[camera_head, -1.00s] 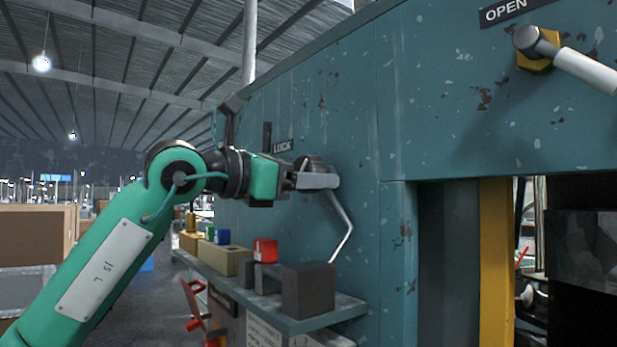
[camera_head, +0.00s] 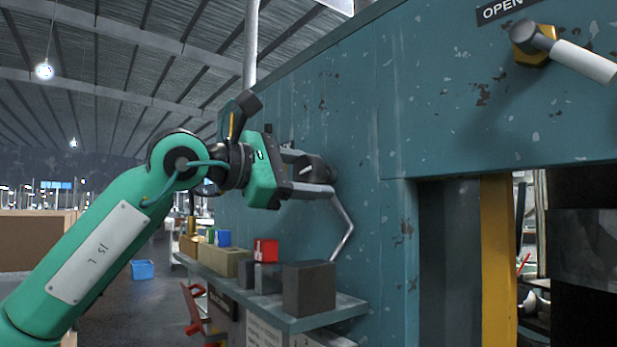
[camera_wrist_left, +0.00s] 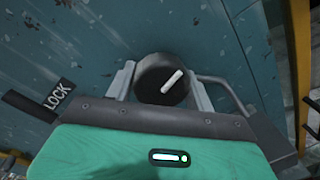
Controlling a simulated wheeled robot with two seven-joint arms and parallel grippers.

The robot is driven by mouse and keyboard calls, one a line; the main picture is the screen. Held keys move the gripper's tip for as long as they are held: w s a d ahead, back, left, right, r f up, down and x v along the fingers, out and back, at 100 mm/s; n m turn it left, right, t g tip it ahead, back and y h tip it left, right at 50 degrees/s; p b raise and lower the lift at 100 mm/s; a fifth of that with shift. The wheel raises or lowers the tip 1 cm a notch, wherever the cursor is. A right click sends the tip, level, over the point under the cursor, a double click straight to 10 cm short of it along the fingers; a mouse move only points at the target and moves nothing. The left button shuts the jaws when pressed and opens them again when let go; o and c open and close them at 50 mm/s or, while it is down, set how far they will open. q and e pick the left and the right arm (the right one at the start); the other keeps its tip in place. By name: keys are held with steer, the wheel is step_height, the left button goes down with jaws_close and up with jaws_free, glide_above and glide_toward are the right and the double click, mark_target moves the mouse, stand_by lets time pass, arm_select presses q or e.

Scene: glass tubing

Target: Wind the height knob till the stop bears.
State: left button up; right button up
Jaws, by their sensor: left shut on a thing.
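The height knob is likely the round black knob (camera_head: 314,168) on the teal machine wall; it also shows in the left wrist view (camera_wrist_left: 152,84), with a white mark slanting up to the right. My left gripper (camera_head: 312,176) is shut on this knob, one finger on each side, as the left wrist view (camera_wrist_left: 160,88) shows. In the head view the gripper is rolled, one finger above the other. A bent silver rod (camera_head: 346,222) hangs beside the knob. I cannot make out a stop. My right gripper is out of view.
A shelf (camera_head: 335,312) below the knob bears a dark block (camera_head: 308,289), a red block (camera_head: 265,250) and several others. A white-handled lever (camera_head: 585,62) sits at upper right by an OPEN label (camera_head: 500,10). A LOCK label (camera_wrist_left: 58,96) is beside the gripper.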

arm_select(q)
steer(key=shift+f+m, duration=0.15)
steer(key=shift+m, duration=0.15)
steer(key=o, duration=0.9)
steer(key=shift+o, duration=0.2)
steer(key=b+v, duration=0.4)
steer(key=v, duration=0.9)
steer(key=shift+s+a+b, duration=0.25)
steer(key=shift+a+b, duration=0.1)
steer(key=shift+b, duration=0.05)
